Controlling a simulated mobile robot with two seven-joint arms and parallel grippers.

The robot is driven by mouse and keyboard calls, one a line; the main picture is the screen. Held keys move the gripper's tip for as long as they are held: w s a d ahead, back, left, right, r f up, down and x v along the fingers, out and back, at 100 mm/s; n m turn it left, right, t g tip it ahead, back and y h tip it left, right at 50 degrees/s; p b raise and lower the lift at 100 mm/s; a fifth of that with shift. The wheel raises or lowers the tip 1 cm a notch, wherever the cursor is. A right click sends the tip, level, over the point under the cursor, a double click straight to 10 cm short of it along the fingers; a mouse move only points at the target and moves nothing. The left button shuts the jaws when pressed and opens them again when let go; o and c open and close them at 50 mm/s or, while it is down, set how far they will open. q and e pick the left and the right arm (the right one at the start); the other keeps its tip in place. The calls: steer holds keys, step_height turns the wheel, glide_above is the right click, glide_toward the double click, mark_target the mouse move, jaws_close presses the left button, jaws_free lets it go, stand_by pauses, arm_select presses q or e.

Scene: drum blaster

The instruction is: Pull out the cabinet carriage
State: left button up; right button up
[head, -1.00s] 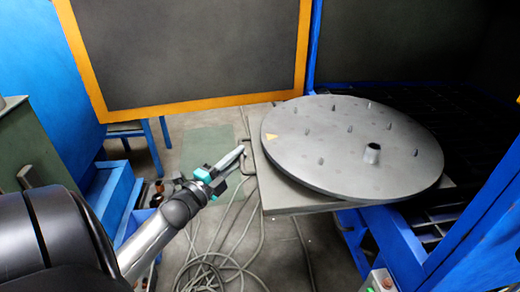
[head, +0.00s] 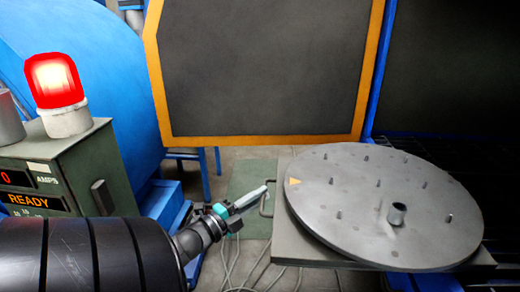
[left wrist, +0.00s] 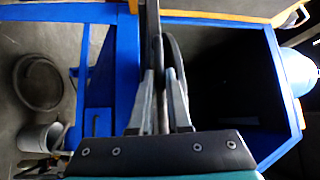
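The cabinet carriage is a flat grey platform (head: 303,232) with a round grey turntable (head: 345,205) on top. Small pegs, a short hollow post and a yellow triangle mark the turntable. A dark bracket-shaped handle (head: 267,203) stands at the platform's left edge. My left gripper (head: 264,190) is at this handle. In the left wrist view its two fingers (left wrist: 161,85) stand close on both sides of a thin grey bar, apparently shut on it. The carriage shows edge-on beyond them. My right gripper is not in view.
A green control box (head: 70,165) with a lit red lamp (head: 55,82) stands at the left. An orange-framed dark panel (head: 260,70) is behind. Cables (head: 240,268) lie on the floor. Blue framework (left wrist: 95,100) surrounds a dark opening in the left wrist view.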

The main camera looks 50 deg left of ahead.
arm_select(q)
steer(key=shift+o, duration=0.8)
steer(key=s+f+p, duration=0.2)
steer(key=s, duration=1.3)
steer(key=shift+d, duration=0.45)
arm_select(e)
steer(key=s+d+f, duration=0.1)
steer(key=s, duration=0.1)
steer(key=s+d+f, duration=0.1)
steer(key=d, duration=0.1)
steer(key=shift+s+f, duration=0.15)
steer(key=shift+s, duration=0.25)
